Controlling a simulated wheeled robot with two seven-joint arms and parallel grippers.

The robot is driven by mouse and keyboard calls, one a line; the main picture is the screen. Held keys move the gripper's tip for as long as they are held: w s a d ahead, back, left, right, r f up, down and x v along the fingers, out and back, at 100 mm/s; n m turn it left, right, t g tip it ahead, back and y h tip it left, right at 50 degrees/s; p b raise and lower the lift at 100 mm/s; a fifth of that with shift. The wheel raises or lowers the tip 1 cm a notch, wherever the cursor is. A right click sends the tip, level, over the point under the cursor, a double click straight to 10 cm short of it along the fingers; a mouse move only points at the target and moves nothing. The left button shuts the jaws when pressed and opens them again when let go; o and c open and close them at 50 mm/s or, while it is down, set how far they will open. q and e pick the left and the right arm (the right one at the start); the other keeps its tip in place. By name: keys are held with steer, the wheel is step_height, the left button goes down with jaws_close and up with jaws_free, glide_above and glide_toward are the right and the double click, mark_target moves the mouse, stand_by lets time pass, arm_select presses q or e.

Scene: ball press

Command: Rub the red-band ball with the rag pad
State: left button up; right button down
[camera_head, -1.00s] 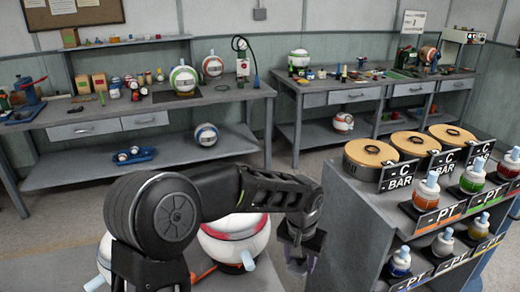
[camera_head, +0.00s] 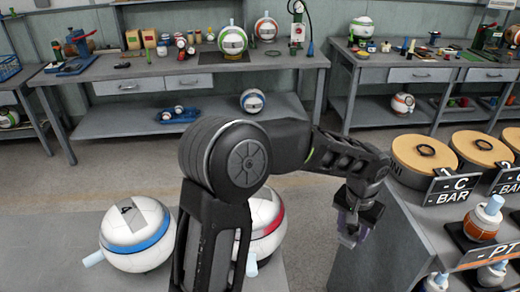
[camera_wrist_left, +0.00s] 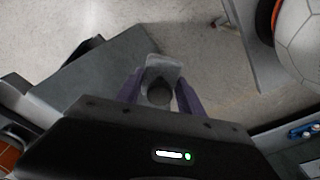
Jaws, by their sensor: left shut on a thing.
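The red-band ball (camera_head: 268,232) is white with a red stripe and rests on a low grey table. My left arm hides its left part. My left gripper (camera_head: 350,226) is to the right of the ball, apart from it, above the floor gap beside the table. It is shut on the rag pad, a pale grey pad (camera_wrist_left: 165,62) with a dark round knob (camera_wrist_left: 159,92) between the purple fingers in the left wrist view. A white ball with an orange-red edge (camera_wrist_left: 300,42) shows at that view's upper right. My right gripper is not in view.
A blue-band ball (camera_head: 138,235) marked 4 sits on the same low table (camera_head: 50,262), left of my arm. A grey cabinet (camera_head: 400,240) with round wooden stands is close to my gripper's right. Workbenches (camera_head: 215,70) line the back wall, with open floor before them.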

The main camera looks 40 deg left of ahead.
arm_select(q)
steer(key=s+a+r+n+p, duration=0.5)
steer(key=s+a+r+n, duration=0.1)
steer(key=a+r+n, duration=0.3)
steer(key=s+a+r+n+g+y+p, duration=0.1)
steer(key=s+a+r+n+p, duration=0.4)
steer(key=s+a+r+n, duration=0.2)
steer(key=a+r+n, duration=0.2)
steer(key=a+r, duration=0.2)
steer(key=r, duration=0.2)
steer(key=shift+s+a+n+g, duration=0.25)
steer(key=shift+a+n+g, duration=0.05)
steer(key=shift+a+n, duration=0.1)
steer(key=shift+d, duration=0.1)
